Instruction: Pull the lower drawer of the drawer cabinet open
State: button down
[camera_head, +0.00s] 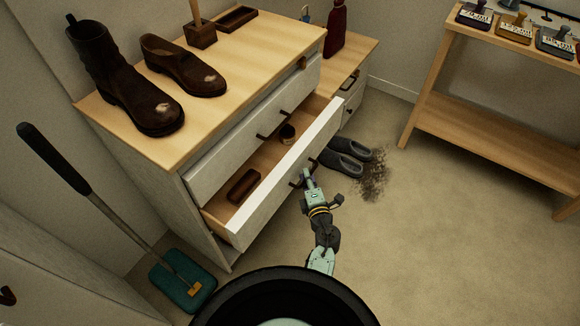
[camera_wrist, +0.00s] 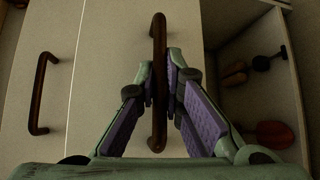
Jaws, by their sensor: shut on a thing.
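The drawer cabinet (camera_head: 140,130) has a light wood top and pale drawer fronts. Its lower drawer (camera_head: 270,200) stands pulled out, with its inside in view. A brown block-like item (camera_head: 243,186) and a small round dark item (camera_head: 287,133) lie in it. The upper drawer (camera_head: 215,165) above looks shut. My gripper (camera_head: 304,176) is at the lower drawer's front, at its dark handle. In the wrist view my gripper (camera_wrist: 167,92) has its purple-padded fingers closed on both sides of the dark bar handle (camera_wrist: 159,38). Another handle (camera_wrist: 37,95) shows to the left.
Dark shoes (camera_head: 345,155) and a dirt patch (camera_head: 374,175) lie on the floor right of the drawer. A teal dustpan-like tool (camera_head: 183,280) stands at left. A wooden table (camera_head: 490,110) stands at right. Open floor (camera_head: 450,240) lies before it.

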jog(key=s+d+p, duration=0.1)
jog(key=s+d, duration=0.6)
jog(key=d, duration=0.3)
jog(key=shift+s+d, duration=0.4)
jog(key=c, duration=1.7)
grip_release()
